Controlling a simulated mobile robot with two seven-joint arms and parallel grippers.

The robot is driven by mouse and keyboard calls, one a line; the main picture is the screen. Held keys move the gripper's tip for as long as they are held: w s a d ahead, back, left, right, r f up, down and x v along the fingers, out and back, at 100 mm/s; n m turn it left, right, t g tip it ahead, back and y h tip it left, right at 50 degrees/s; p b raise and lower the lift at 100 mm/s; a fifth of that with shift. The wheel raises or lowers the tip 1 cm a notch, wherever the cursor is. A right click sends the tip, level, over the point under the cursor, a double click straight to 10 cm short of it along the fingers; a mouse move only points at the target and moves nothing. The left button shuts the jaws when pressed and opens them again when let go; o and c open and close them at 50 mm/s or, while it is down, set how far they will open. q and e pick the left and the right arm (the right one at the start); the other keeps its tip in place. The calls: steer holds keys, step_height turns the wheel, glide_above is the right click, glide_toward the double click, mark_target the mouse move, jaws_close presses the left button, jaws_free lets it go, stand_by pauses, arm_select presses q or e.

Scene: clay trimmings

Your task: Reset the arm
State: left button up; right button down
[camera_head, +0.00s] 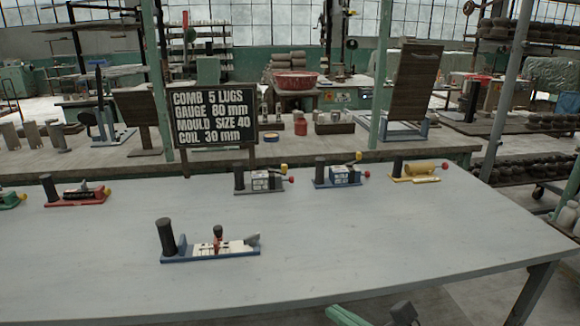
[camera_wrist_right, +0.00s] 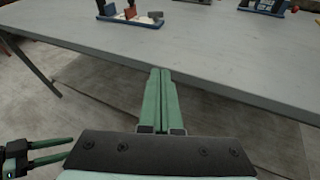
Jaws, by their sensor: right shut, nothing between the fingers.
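My right gripper (camera_head: 335,311) shows at the bottom edge of the head view, in front of the grey table (camera_head: 330,270). In the right wrist view its two green fingers (camera_wrist_right: 160,72) lie together, shut and empty, below the table's front edge. My left gripper (camera_wrist_right: 70,148) shows at the lower left of the right wrist view, its two fingers apart with nothing between them. It is not seen in the head view. Both grippers are clear of the objects on the table.
A blue-based fixture (camera_head: 210,251) stands nearest on the table. Behind it are a red fixture (camera_head: 75,196), a grey one (camera_head: 260,183), a blue one (camera_head: 339,177) and a yellow one (camera_head: 418,172). A black sign (camera_head: 215,117) stands behind. The table's front is bare.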

steer(key=s+a+f+m+g, duration=0.1)
steer(key=s+a+f+m, duration=0.2)
steer(key=m, duration=0.6)
steer(key=s+a+f+m, duration=0.1)
steer(key=a+f+m, duration=0.3)
steer(key=m, duration=0.5)
steer(key=s+d+f+m+g+h, duration=0.1)
steer(key=s+d+f+m+h, duration=0.1)
steer(key=s+d+f+m, duration=0.35)
steer(key=s+d+f+m+h, duration=0.1)
steer(key=s+d+f+m, duration=0.1)
steer(key=f+m, duration=0.5)
steer(key=s+d+f+m+g+h, duration=0.1)
steer(key=s+d+f+m+h, duration=0.15)
steer(key=d+f+m, duration=0.35)
arm_select(q)
steer(key=s+a+r+p, duration=0.1)
steer(key=a+r+p, duration=0.2)
steer(key=r+p, duration=0.8)
steer(key=p, duration=0.4)
steer(key=shift+s+a+r+n+y, duration=0.2)
steer(key=shift+s+n+y, duration=0.1)
steer(key=shift+y, duration=0.1)
arm_select(e)
steer(key=s+d+r+m, duration=0.1)
steer(key=s+r+m, duration=0.2)
steer(key=r, duration=0.9)
steer(key=shift+d, duration=0.2)
